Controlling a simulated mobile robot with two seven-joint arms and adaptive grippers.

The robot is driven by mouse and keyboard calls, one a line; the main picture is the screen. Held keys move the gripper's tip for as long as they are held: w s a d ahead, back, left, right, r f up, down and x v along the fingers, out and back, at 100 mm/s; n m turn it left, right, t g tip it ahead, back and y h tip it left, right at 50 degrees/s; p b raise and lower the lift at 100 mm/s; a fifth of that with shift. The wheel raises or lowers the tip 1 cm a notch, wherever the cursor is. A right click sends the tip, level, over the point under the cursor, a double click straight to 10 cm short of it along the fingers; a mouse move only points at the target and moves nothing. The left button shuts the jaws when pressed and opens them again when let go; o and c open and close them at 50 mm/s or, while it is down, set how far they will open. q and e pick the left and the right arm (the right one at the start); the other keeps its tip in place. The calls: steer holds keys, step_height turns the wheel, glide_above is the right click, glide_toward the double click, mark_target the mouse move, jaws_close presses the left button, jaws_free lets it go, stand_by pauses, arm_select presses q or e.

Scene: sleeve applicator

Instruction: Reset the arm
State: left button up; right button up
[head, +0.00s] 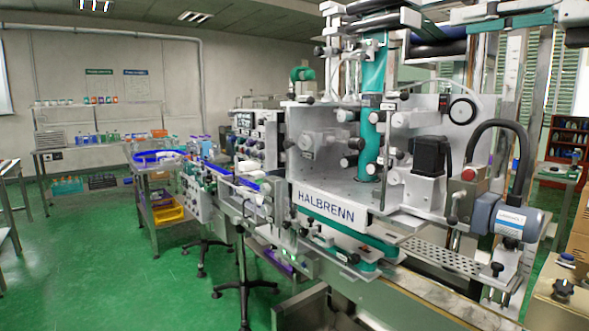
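My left arm and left gripper do not show. The sleeve applicator (335,215), marked HALBRENN, fills the middle and right, with a teal upright column (373,110) and grey panels.
A blue-grey motor (507,220) and a black curved hose (500,128) stick out at the right. Racks with bottles (95,140) stand at the back left. The green floor (100,275) at the left is mostly clear.

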steer(key=w+a+f+m+g+y, duration=0.1)
steer(key=w+a+f+g+y, duration=0.15)
steer(key=a+f, duration=0.75)
steer(key=w+a+f+m+g+y, duration=0.15)
steer(key=a+f+g+y, duration=0.25)
steer(key=a+f, duration=0.55)
step_height(320, 180, down, 23)
steer(key=m+t, duration=0.6)
steer(key=m, duration=0.8)
steer(key=s+d+f+m+t+h, duration=0.25)
steer(key=f+m+h, duration=0.4)
steer(key=f, duration=0.65)
steer(key=s+d+f+m+t+h, duration=0.1)
steer(key=s+d+f+m+h, duration=0.25)
steer(key=f+m, duration=0.8)
steer(key=s+d+f+m+g+h, duration=0.2)
steer(key=s+f+g, duration=0.1)
steer(key=s+f, duration=0.8)
steer(key=s+d+f+m+g+h, duration=0.3)
steer(key=s+f, duration=0.7)
steer(key=f, duration=0.3)
steer(key=shift+s+d+f+g+p, duration=0.15)
steer(key=shift+s+f+g+p, duration=0.15)
steer(key=shift+s+p, duration=0.15)
